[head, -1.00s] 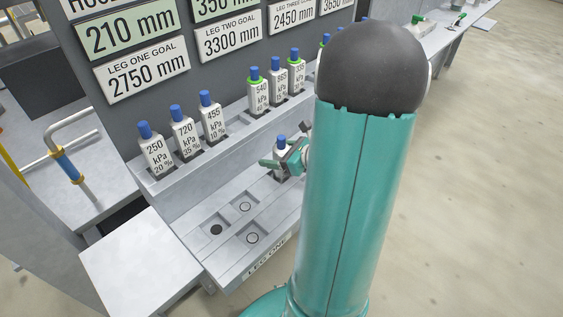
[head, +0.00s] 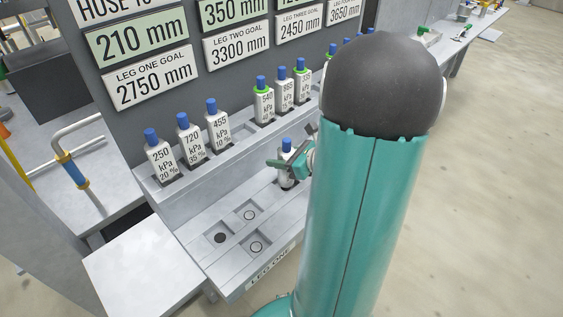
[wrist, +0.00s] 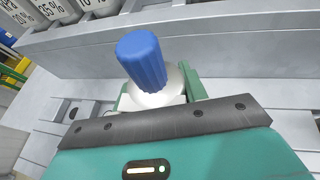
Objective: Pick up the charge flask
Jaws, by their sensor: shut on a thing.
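The charge flask (head: 287,147) is a white bottle with a blue cap at the lower bench, left of my arm in the head view. My teal gripper (head: 285,164) is shut around its body. In the wrist view the flask's blue ribbed cap (wrist: 142,58) and white shoulder show between the green fingers, beyond the dark palm edge. The flask looks nearly upright in the head view.
A shelf holds several labelled flasks, three plain blue-capped ones (head: 187,138) at left and green-ringed ones (head: 264,101) at right. The lower bench (head: 205,262) has square recesses (head: 257,246), some with round marks. A wall panel with signs (head: 150,80) stands behind.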

